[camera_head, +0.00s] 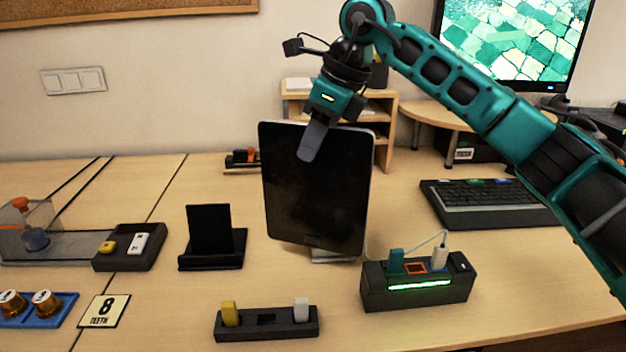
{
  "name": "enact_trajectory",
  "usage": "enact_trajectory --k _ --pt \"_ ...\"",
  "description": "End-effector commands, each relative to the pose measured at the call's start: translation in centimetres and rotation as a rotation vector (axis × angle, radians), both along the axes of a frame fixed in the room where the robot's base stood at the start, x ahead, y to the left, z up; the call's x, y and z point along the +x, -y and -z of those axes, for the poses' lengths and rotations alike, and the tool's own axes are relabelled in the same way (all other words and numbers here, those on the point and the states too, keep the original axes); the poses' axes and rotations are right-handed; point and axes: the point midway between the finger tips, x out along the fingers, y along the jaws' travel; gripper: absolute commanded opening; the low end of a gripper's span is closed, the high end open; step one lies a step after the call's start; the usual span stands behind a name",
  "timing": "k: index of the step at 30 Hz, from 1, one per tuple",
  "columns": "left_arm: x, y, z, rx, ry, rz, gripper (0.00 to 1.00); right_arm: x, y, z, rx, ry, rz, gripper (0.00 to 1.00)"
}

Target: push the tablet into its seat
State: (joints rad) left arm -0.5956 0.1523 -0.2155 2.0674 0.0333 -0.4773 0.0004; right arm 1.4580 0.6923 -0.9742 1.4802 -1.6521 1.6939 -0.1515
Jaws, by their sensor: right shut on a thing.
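The tablet (315,195) is a dark upright slab with a thin light edge, leaning slightly, in the middle of the desk. A light base or foot (335,256) shows under its lower edge; whether the tablet is fully down in it I cannot tell. My right gripper (313,140) comes down from above onto the tablet's top edge and is shut on the tablet, with one finger in front of the screen. The other finger is hidden behind it. My left gripper is not in view.
A black dock with lit green strip and plugs (418,284) stands right of the tablet. A small black stand (211,240) is at left, a black holder with yellow and white pegs (266,322) in front. A keyboard (490,204) lies right. Bare desk shows between them.

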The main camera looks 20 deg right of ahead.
Motion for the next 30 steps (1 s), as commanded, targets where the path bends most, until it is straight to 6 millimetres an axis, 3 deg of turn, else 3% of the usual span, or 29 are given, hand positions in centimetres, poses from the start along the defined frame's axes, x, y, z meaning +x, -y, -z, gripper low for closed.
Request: enact_trajectory --k 8,15,27,28,30 --pt "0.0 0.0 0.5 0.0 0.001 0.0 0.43 0.0 0.0 2.0 0.001 0.005 -0.001 0.0" --pt "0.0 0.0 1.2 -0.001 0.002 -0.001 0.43 0.0 0.0 5.3 0.002 0.003 -0.001 0.0" --pt "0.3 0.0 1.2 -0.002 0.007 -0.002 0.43 0.0 0.0 5.8 0.001 0.005 -0.001 0.0" --pt "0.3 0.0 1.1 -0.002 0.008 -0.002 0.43 0.0 0.0 5.9 -0.001 0.001 -0.001 0.21" --pt "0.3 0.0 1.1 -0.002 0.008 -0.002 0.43 0.0 0.0 5.8 -0.001 0.001 -0.001 0.28"
